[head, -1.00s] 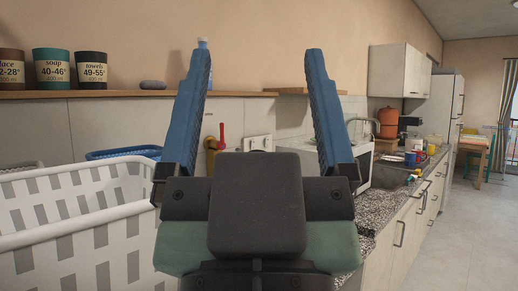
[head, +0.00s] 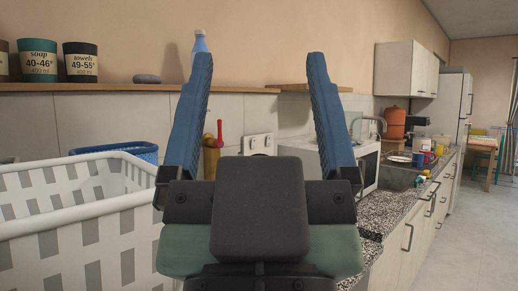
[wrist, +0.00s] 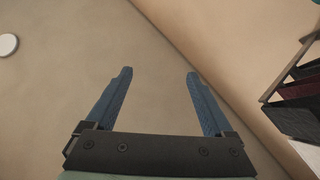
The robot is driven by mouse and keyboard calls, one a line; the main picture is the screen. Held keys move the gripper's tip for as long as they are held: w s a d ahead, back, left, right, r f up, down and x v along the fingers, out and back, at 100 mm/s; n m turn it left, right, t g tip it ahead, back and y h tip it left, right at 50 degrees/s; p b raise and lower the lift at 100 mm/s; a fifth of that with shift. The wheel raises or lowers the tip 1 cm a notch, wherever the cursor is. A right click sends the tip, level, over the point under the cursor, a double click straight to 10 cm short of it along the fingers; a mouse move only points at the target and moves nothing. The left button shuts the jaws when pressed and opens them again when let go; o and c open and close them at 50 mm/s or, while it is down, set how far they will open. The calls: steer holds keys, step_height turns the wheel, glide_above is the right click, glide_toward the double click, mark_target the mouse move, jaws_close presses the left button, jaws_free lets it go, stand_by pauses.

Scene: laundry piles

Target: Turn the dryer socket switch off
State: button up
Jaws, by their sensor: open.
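A white socket plate (head: 258,143) is on the tiled wall in the head view, seen between my gripper's blue fingers. Its lower part is hidden behind my gripper, and its switch is too small to read. My gripper (head: 261,70) is open and empty, its fingers pointing up and well apart from the wall plate.
White laundry basket (head: 75,235) stands at the left, with a blue basket (head: 140,150) behind. A wooden shelf (head: 120,88) holds tins and a bottle (head: 200,43). A red-handled valve (head: 219,130) is beside the socket. The counter (head: 390,210) runs right; floor (head: 470,250) is clear.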

steer(key=shift+s+a+r, duration=0.1)
steer(key=shift+s, duration=0.15)
steer(key=shift+w, duration=0.15)
steer(key=shift+c, duration=0.4)
jaws_close()
stand_by(1.1)
